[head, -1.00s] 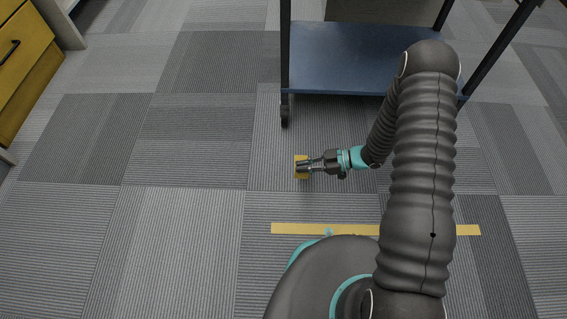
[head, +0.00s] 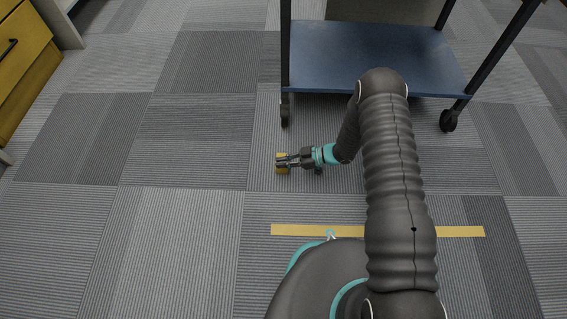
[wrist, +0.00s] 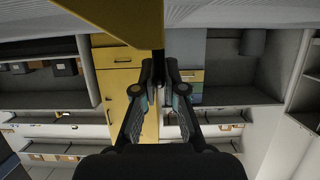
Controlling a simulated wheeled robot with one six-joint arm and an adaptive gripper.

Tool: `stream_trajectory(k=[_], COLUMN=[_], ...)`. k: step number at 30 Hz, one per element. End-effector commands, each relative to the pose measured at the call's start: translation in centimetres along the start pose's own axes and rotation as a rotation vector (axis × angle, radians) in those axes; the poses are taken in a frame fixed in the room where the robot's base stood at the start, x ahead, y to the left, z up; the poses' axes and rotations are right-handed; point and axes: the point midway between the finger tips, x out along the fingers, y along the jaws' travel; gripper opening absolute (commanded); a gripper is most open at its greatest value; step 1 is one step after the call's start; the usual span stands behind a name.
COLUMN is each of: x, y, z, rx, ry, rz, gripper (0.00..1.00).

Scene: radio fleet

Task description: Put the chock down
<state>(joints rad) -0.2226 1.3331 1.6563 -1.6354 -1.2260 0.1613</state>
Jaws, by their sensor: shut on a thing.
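A cart with a blue shelf (head: 375,60) stands behind the gripper, with wheels at its near left (head: 285,112) and near right (head: 449,120). A yellow floor strip (head: 300,230) lies in front. Yellow drawers (head: 22,60) stand at the far left. The carpet left of the gripper is clear.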

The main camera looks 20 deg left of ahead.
Motion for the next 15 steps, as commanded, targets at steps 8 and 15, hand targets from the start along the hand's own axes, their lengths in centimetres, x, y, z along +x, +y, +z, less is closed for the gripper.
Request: stream_trajectory(k=[8,15], x=[0.1,0.18], y=[0.06,0.03], z=[0.31,0.55], rx=[-0.002,-0.001], ry=[0.001,0.0], rz=[0.001,0.001], gripper=[0.0,0.35])
